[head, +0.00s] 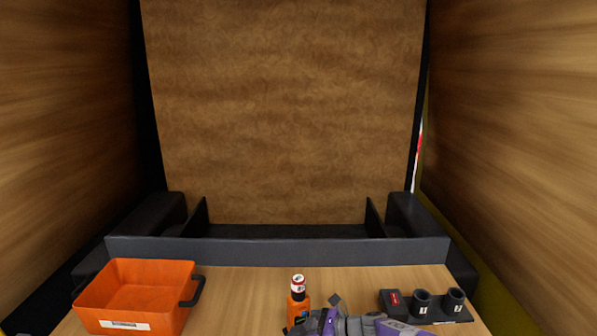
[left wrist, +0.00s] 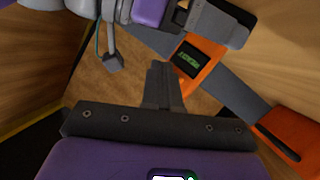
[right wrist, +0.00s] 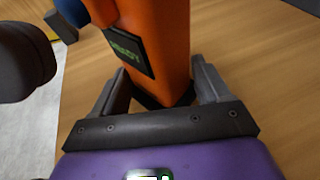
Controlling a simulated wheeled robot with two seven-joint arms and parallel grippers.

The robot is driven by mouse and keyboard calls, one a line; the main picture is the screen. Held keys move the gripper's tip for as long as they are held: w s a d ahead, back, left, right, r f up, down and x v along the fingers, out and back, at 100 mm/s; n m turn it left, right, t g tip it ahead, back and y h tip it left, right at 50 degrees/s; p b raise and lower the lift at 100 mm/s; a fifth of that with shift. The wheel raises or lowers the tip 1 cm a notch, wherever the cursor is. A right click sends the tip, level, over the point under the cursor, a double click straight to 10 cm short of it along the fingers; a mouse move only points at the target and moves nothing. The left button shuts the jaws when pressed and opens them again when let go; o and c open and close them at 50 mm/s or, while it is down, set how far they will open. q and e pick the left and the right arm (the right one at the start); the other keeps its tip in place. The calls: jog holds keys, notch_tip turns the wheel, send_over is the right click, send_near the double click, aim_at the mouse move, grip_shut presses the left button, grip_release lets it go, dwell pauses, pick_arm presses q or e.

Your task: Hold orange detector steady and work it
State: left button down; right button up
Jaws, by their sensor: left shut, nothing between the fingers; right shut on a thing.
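The orange detector (head: 297,303) is upright at the bottom middle of the head view, with a red, white and black top. Its small green display shows in the left wrist view (left wrist: 187,60). My right gripper (right wrist: 160,92) is shut on the detector's body, one finger on each side. A blue part (right wrist: 72,12) shows on the detector in the right wrist view. My left gripper (left wrist: 163,68) is shut and empty, its fingertips close in front of the detector and hiding part of it. I cannot tell whether they touch it.
An orange bin (head: 104,297) with a dark handle stands on the table (head: 240,290) at the left. Table behind the detector is clear.

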pick_arm(q)
jog(key=shift+s+d, duration=0.5)
jog(key=shift+s, duration=0.35)
jog(key=shift+s+d, duration=0.45)
jog(key=shift+s, duration=0.45)
jog(key=shift+s+d, duration=0.5)
jog(key=shift+s, duration=0.35)
